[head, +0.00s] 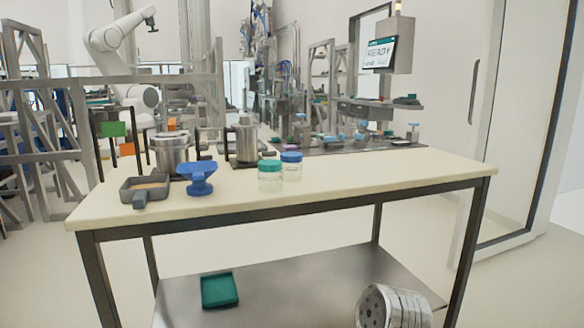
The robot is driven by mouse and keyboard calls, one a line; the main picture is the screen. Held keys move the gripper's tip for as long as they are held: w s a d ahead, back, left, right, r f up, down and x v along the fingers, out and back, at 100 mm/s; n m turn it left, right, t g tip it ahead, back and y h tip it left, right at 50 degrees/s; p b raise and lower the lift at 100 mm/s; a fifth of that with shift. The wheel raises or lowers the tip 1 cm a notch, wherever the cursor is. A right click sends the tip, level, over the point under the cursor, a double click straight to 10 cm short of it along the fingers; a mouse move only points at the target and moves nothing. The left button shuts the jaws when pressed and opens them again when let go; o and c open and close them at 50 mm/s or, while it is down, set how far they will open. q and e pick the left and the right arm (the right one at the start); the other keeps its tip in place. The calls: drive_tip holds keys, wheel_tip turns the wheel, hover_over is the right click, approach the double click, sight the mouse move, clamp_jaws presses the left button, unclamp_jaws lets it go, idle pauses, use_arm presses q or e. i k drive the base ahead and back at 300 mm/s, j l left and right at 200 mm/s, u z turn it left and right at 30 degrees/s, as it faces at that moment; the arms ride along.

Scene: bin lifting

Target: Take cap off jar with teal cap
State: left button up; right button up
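A clear jar with a teal cap (270,176) stands upright on the cream tabletop, near its middle. The teal cap (270,166) sits on top of the jar. A similar clear jar with a blue cap (291,167) stands close to its right, slightly farther back. Neither of my grippers shows in the head view.
A blue funnel-like piece (198,178), a grey scoop (146,190) and metal pots (171,152) stand left of the jars on the table (400,172). The tabletop to the right is clear. A teal tray (219,290) and a metal cylinder (393,306) lie on the lower shelf.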

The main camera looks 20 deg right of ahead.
sight(268, 184)
drive_tip(key=i+j, duration=0.1)
drive_tip(key=j, duration=0.45)
drive_tip(key=i+j+z, duration=0.1)
drive_tip(key=j, duration=0.4)
drive_tip(key=i+j, duration=0.15)
drive_tip(key=j, duration=0.4)
